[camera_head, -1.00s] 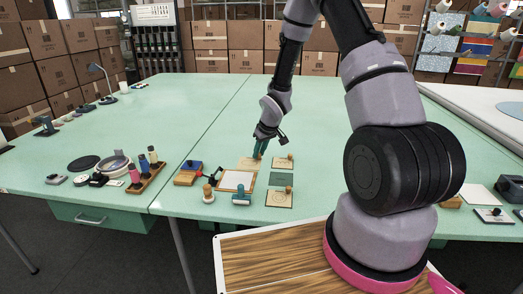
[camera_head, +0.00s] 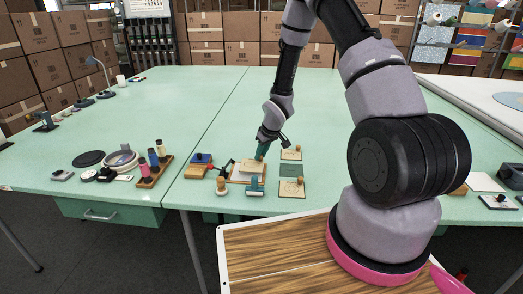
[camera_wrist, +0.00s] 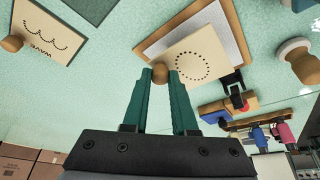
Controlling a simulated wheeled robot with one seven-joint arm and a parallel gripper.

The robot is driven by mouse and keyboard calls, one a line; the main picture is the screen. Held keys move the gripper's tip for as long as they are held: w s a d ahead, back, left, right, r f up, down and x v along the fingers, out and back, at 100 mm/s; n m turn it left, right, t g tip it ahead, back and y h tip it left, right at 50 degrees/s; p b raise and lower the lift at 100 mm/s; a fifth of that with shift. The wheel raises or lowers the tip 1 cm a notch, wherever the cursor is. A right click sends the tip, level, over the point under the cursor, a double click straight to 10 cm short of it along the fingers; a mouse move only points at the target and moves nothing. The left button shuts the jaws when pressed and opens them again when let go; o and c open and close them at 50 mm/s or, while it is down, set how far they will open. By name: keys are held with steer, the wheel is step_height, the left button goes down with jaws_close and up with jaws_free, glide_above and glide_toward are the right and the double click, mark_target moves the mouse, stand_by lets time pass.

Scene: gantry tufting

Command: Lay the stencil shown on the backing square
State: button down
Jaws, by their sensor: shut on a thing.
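My gripper (camera_wrist: 160,75) is shut on the wooden knob of a cream stencil (camera_wrist: 197,60) with a ring of black dots. The same stencil shows in the head view (camera_head: 253,168), below my gripper (camera_head: 262,154). The white backing square (camera_wrist: 232,25) lies on a brown wooden board (camera_wrist: 150,42); the stencil covers much of it in the wrist view. The board also shows in the head view (camera_head: 233,180). I cannot tell whether the stencil touches the backing.
A stencil marked WAVE (camera_wrist: 48,42) and a dark green square (camera_wrist: 92,8) lie beside the board. A thread-spool rack (camera_head: 155,170) is left.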

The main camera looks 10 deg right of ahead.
steer(key=shift+f, duration=0.65)
steer(key=shift+w+a+f, duration=0.25)
steer(key=shift+a+f, duration=0.5)
steer(key=shift+f, duration=0.05)
steer(key=c, duration=0.6)
jaws_free()
steer(key=shift+r, duration=0.1)
steer(key=v, duration=1)
steer(key=shift+s+r, duration=0.15)
steer(key=shift+r, duration=0.15)
steer(key=shift+d+r, duration=0.1)
